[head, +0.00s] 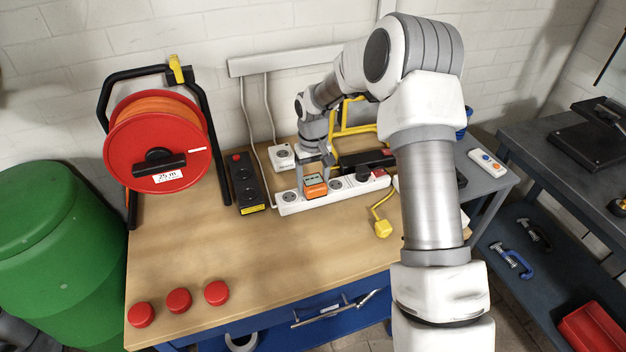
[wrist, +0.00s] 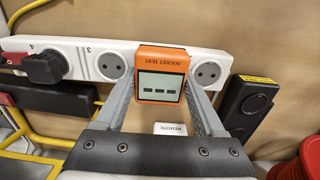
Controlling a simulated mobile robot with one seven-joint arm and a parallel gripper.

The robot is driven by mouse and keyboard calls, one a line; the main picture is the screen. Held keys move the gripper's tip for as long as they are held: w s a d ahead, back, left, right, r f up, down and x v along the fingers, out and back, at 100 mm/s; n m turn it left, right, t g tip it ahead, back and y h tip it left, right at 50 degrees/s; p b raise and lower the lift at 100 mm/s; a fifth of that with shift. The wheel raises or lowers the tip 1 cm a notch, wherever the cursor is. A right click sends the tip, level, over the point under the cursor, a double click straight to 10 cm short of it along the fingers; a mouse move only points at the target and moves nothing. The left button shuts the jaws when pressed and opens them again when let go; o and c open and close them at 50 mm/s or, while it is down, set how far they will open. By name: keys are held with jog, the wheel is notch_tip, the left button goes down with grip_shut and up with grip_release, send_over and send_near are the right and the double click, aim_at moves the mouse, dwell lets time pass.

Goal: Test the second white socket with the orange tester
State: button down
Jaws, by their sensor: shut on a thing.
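My gripper (head: 316,176) is shut on the orange tester (head: 315,187), with a finger on each side of it in the wrist view (wrist: 160,100). The tester is marked "SOCKET TEST", and its grey screen (wrist: 160,87) shows dashes. It is at the white power strip (head: 291,206), over the second place from the strip's left end in the head view, and hides the socket there. Bare round sockets show on both sides, one marked 3 (wrist: 110,66) and an end one (wrist: 207,73). I cannot tell whether the tester's pins are in the socket.
A black plug (wrist: 45,68) fills the place marked 4, near a red switch. A black power strip (head: 246,184) stands close to the white strip's left end. A red cable reel (head: 158,140), red caps (head: 178,301) and a yellow plug (head: 382,228) are on the bench. The bench front is mostly clear.

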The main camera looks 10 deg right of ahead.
aim_at(313, 180)
jog(key=shift+f, duration=0.1)
grip_release()
notch_tip(313, 180, up, 18)
jog(key=shift+f, duration=0.25)
dwell(0.4)
